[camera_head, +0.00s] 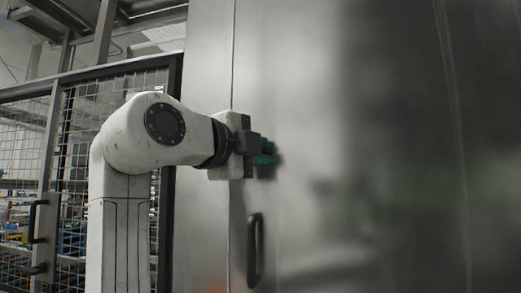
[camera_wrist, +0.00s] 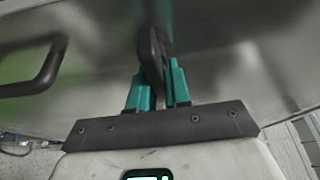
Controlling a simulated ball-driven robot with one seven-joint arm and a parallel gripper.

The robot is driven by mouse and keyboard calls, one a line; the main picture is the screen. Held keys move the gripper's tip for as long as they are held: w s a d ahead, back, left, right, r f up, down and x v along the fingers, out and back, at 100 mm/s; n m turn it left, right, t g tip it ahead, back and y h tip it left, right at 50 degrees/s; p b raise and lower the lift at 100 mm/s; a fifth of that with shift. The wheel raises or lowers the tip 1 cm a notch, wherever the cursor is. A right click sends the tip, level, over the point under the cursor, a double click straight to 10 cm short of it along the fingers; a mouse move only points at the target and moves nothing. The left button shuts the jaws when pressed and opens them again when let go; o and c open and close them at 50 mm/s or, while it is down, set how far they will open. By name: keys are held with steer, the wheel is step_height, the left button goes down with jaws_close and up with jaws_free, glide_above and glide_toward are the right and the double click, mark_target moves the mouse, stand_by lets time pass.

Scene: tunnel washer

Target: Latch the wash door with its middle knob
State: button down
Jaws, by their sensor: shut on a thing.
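The wash door (camera_head: 320,90) is a tall brushed-steel panel with a vertical seam near its left side. In the wrist view, the dark knob (camera_wrist: 152,52) stands out from the steel face (camera_wrist: 225,45). My gripper (camera_wrist: 159,86) has its teal fingers on either side of the knob and is shut on it. In the head view, my gripper (camera_head: 264,153) is against the door, above the black handle; the knob is mostly hidden there by the fingers.
A black bar handle (camera_head: 255,250) sits below my gripper on the door, and it also shows at the left of the wrist view (camera_wrist: 40,72). A wire-mesh fence (camera_head: 100,112) with dark posts stands to the left, with shelves of goods behind it.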

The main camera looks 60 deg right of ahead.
steer(key=shift+f+m, duration=0.15)
steer(key=shift+m, duration=0.15)
stand_by(0.4)
steer(key=c, duration=1.2)
jaws_free()
steer(key=shift+o, duration=0.2)
steer(key=a+b, duration=0.1)
steer(key=a, duration=0.9)
steer(key=shift+w+a, duration=0.3)
steer(key=shift+a, duration=0.1)
